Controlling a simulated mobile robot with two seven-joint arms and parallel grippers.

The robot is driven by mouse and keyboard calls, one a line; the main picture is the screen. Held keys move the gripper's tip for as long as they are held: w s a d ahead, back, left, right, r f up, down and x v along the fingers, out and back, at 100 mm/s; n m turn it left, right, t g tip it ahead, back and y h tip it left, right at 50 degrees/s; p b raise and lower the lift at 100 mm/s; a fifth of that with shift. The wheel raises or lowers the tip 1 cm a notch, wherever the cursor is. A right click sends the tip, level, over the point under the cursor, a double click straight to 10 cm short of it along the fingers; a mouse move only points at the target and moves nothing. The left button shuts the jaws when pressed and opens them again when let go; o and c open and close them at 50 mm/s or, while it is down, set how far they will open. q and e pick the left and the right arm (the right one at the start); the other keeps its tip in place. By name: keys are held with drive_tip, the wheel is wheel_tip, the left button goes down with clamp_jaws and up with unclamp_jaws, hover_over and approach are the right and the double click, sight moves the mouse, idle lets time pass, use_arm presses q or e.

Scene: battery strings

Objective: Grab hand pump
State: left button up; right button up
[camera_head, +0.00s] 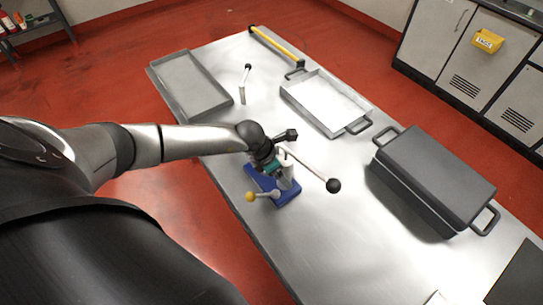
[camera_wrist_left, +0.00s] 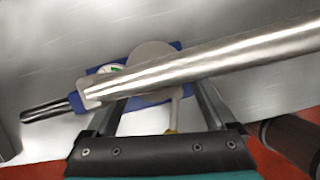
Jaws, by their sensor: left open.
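The hand pump has a blue base (camera_head: 285,196), a long silver lever (camera_head: 310,167) ending in a black ball, and a yellow knob at its front. It stands on the metal table, left of the table's middle. My left gripper (camera_head: 275,167) is right over the pump body and hides part of it. In the left wrist view the fingers (camera_wrist_left: 160,105) are apart, with the pump's round grey body (camera_wrist_left: 152,52) and blue base beyond them. The silver lever (camera_wrist_left: 220,63) crosses in front of the body. I cannot tell whether the fingers touch the pump. My right gripper is not in view.
A dark grey case with handles (camera_head: 435,170) stands right of the pump. A grey tray (camera_head: 188,82), a bright tray (camera_head: 325,102), a small black-knobbed lever (camera_head: 244,84) and a yellow bar (camera_head: 277,45) lie farther back. Bare table (camera_head: 330,235) lies in front.

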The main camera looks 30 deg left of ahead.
use_arm(q)
drive_tip(key=shift+w+d+f, duration=0.15)
drive_tip(key=shift+w+f, duration=0.1)
drive_tip(key=shift+f, duration=0.4)
clamp_jaws()
idle(0.4)
drive_tip(key=shift+w+r, duration=0.15)
drive_tip(key=shift+w, duration=0.05)
